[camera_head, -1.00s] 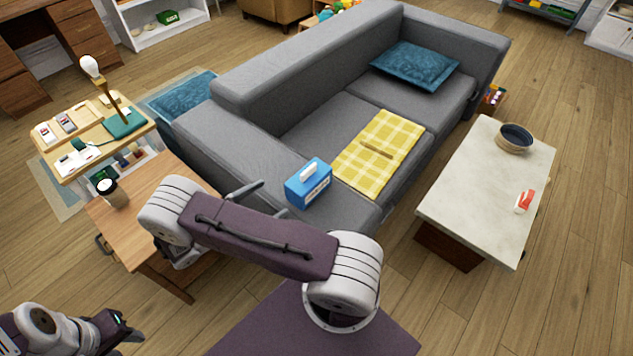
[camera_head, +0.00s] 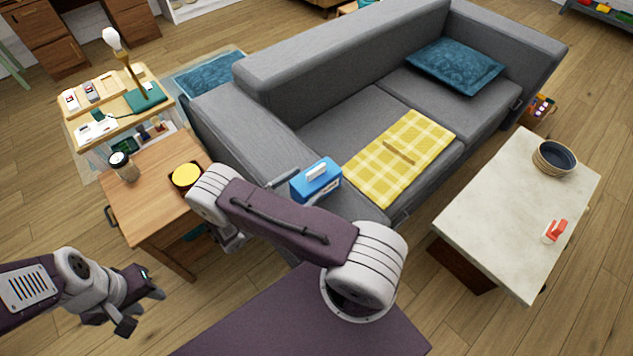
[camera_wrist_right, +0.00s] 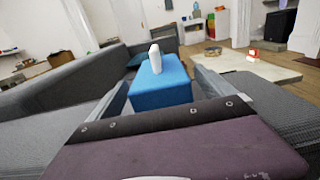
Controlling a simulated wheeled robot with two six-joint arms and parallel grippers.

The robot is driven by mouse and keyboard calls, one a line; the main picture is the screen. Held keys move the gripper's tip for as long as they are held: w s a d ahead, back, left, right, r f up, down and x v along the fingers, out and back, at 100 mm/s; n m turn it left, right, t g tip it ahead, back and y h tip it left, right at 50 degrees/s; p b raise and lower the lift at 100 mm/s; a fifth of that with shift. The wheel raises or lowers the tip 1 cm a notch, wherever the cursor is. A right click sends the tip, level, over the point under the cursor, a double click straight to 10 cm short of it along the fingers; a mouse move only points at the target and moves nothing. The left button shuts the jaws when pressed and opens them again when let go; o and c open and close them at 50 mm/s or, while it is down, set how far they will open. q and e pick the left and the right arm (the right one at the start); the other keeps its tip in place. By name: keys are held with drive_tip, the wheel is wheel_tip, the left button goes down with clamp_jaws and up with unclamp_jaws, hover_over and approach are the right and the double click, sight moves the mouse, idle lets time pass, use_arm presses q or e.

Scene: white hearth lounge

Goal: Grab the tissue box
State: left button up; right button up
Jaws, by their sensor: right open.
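The blue tissue box (camera_head: 316,180) with a white tissue on top sits on the near arm of the grey sofa, beside a yellow checked cloth. In the right wrist view the tissue box (camera_wrist_right: 162,86) lies ahead, between the two spread fingers of my right gripper (camera_wrist_right: 160,76). That gripper is open; whether a finger touches the box I cannot tell. My left gripper (camera_head: 143,304) is at lower left, away from the box, with its fingers apart and empty.
The grey sofa (camera_head: 340,125) holds the yellow checked cloth (camera_head: 400,155) and a blue pillow (camera_head: 455,64). A wooden side table (camera_head: 150,210) with a jar (camera_head: 124,167) and a yellow-topped item (camera_head: 187,176) stands left. A pale coffee table (camera_head: 500,220) stands right.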

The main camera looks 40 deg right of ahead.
sight(316, 169)
drive_tip(key=d, duration=0.5)
drive_tip(key=shift+w+f, duration=0.15)
drive_tip(key=c, duration=1.6)
wheel_tip(316, 169, up, 5)
drive_tip(key=shift+f+p, duration=0.1)
drive_tip(key=shift+p, duration=0.75)
drive_tip(key=s+d+r, duration=0.2)
drive_tip(key=s+d+r+p, duration=0.1)
drive_tip(key=s+d+r, duration=0.1)
drive_tip(key=s+d, duration=0.1)
drive_tip(key=s+d+r, duration=0.2)
drive_tip(key=s+d, duration=0.1)
drive_tip(key=shift+s+d+r+p, duration=0.1)
drive_tip(key=shift+r+p, duration=0.05)
drive_tip(key=shift+p, duration=0.25)
